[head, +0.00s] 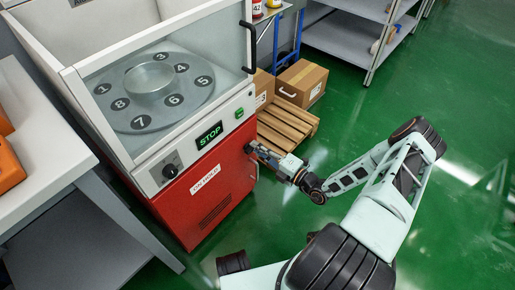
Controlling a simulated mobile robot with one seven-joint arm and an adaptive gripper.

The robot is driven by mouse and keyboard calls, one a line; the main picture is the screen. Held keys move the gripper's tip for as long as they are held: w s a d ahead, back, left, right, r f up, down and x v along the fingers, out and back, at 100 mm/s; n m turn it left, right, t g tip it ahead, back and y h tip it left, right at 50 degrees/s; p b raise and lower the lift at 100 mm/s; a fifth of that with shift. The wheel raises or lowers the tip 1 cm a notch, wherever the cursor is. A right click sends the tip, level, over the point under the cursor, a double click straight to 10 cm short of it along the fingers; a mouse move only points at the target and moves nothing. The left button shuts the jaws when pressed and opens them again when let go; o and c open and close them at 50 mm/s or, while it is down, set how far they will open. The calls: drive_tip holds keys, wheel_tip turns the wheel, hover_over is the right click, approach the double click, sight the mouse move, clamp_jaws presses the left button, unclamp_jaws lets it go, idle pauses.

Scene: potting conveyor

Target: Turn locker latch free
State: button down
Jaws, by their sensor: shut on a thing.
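The red cabinet (205,215) forms the base of a white-framed machine and carries a white label that seems to read "ON HOLD". I take it as the locker. A small dark part, apparently its latch (248,148), sits near the upper right edge of the red front. My gripper (255,150) reaches in from the right, its fingertips at this dark part and closed on it. The fingers mostly cover the latch, so its turn angle cannot be told. The red front looks closed.
Above the cabinet are a dark knob (169,171), a lit STOP display (209,135) and a numbered round turntable (155,92) behind clear panels. A wooden pallet (285,128) and cardboard boxes (301,82) stand behind my gripper. A white table (40,150) is at left. Green floor is free at right.

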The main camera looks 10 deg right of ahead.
drive_tip(key=shift+a, duration=0.1)
drive_tip(key=c, duration=2)
unclamp_jaws()
drive_tip(key=v, duration=1.2)
